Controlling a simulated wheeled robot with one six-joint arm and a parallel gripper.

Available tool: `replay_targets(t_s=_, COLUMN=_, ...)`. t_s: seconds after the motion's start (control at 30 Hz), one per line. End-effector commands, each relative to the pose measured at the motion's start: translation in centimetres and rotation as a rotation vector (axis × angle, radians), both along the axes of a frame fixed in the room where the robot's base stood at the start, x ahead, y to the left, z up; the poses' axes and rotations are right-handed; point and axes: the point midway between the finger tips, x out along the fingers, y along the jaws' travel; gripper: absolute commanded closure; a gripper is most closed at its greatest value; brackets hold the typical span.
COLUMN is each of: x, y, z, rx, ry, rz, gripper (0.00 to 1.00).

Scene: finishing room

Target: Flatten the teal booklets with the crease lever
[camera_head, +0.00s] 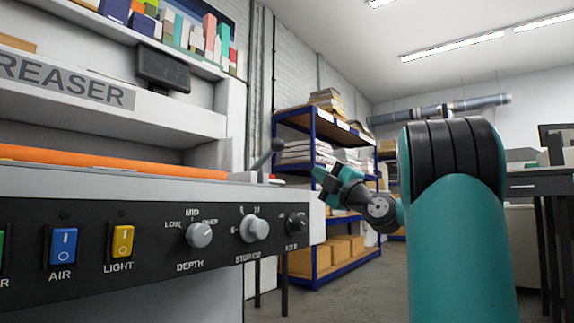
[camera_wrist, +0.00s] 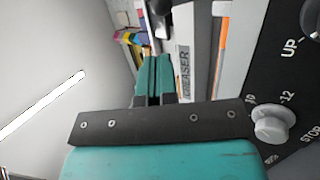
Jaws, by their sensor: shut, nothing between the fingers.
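The creaser (camera_head: 120,185) fills the left of the head view. Its crease lever (camera_head: 277,146), a grey rod with a dark ball end, rises at the right end of the machine's top, leaning right. My gripper (camera_head: 319,178) is teal, shut and empty. In the picture it is right of the lever and a little lower, apart from it. I cannot make out any teal booklets in either view.
The front panel has AIR (camera_head: 63,246) and LIGHT (camera_head: 122,241) switches and several knobs, including the depth knob (camera_head: 199,235). An orange bar (camera_head: 110,168) runs along the machine. A blue-framed shelf (camera_head: 325,200) with paper and boxes stands behind.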

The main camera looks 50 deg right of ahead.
Motion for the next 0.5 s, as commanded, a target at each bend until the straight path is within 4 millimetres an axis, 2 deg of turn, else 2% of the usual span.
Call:
replay_targets(t_s=0.3, x=0.4, y=0.0, z=0.3, rx=0.002, ry=0.003, rz=0.003, gripper=1.00)
replay_targets(t_s=0.5, x=2.7, y=-0.1, z=1.8, rx=0.000, ry=0.002, rz=0.007, gripper=1.00)
